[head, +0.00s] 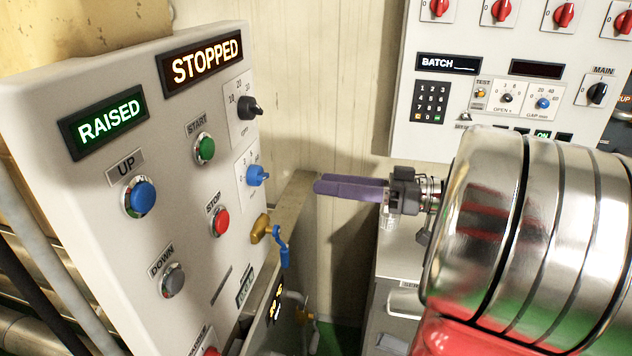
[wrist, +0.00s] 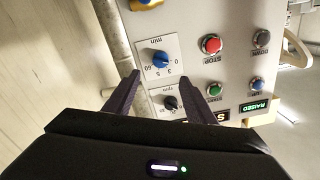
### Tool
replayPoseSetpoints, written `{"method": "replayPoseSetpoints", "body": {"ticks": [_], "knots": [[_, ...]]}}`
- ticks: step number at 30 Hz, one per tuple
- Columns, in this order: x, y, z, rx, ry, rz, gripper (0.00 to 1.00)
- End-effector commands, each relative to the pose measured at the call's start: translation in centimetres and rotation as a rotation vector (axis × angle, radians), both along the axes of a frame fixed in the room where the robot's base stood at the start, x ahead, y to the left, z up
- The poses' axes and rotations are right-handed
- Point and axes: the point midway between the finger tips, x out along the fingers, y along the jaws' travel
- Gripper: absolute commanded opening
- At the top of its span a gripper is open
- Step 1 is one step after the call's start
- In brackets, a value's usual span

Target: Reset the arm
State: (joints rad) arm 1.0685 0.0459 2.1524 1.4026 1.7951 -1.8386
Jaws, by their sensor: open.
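My gripper (head: 322,185) is open and empty, with purple fingers pointing left in the head view. It is in the air to the right of the near control panel (head: 105,235), apart from it. My silver arm fills the right of that view. In the wrist view my two dark fingers (wrist: 160,80) are spread, with a blue knob (wrist: 160,59) and a black knob (wrist: 170,102) of the panel showing between them.
The near panel carries a green START button (head: 204,149), a red STOP button (head: 220,221), a lit STOPPED display (head: 206,58) and a lit RAISED display (head: 103,120). A brass valve with a blue handle (head: 281,246) is below my gripper. A second panel (head: 405,132) stands behind.

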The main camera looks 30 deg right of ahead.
Motion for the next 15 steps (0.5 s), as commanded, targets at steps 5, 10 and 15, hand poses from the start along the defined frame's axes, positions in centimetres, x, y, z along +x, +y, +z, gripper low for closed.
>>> {"method": "replayPoseSetpoints", "body": {"ticks": [5,10,15], "knots": [[-0.87,-0.90,-0.03,0.000,0.000,-0.001,0.50],[-1.02,-0.99,-0.03,0.000,0.000,0.000,0.50],[-1.00,-0.96,-0.02,0.000,0.000,0.000,0.50]]}}
